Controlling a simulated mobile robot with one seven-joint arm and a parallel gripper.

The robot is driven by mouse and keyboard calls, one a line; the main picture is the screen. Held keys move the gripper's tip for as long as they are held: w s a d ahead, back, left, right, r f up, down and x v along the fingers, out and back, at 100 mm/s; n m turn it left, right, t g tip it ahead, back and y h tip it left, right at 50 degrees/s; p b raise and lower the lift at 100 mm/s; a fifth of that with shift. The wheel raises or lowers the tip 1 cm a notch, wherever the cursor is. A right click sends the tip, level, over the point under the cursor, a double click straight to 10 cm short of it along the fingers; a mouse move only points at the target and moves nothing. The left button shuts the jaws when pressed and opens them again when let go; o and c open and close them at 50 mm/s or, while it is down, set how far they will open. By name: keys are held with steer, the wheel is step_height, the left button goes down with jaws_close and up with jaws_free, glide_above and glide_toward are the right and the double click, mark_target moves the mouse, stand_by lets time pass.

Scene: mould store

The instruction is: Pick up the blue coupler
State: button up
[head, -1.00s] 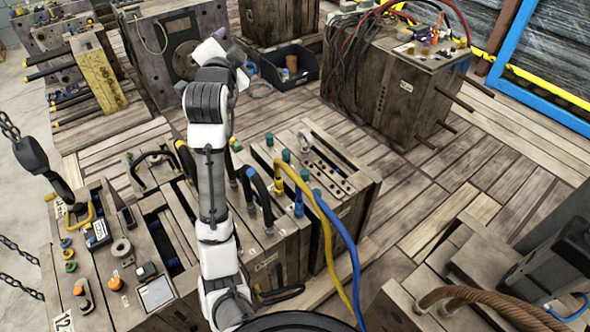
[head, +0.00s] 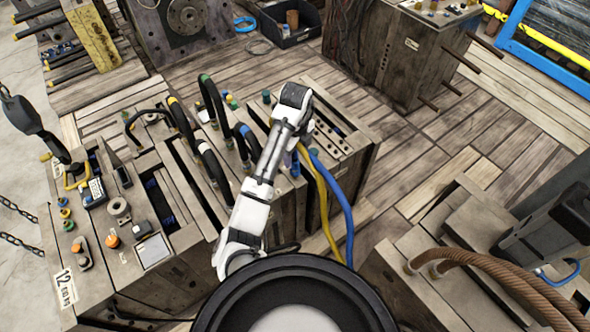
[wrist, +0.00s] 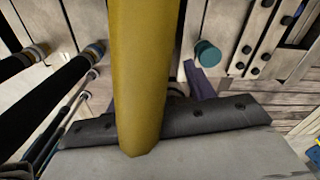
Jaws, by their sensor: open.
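A small blue piece (head: 295,165) that looks like the blue coupler stands on the wooden mould block (head: 318,190), beside the yellow and blue hoses, partly hidden by my arm. In the wrist view a dull blue-violet piece (wrist: 200,82) shows beyond a dark bolted bar; I cannot tell whether it is the same coupler. My gripper (head: 298,138) is over the block near the hose ends, mostly hidden behind my wrist. It is open and I see nothing held in it.
A yellow hose (wrist: 140,70) crosses close in front of the wrist camera. A blue hose (head: 340,195) runs beside it. Black hoses (head: 215,105) arch up left of my arm. A teal cap (wrist: 207,53) stands nearby. Wooden floor (head: 420,150) to the right is clear.

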mark_target(295, 166)
steer(key=shift+s+a+f+b, duration=0.1)
steer(key=shift+f+b, duration=0.2)
steer(key=shift+f, duration=1.3)
steer(key=shift+s+f+b, duration=0.1)
steer(key=shift+f+b, duration=0.15)
steer(key=shift+f, duration=1.3)
jaws_close()
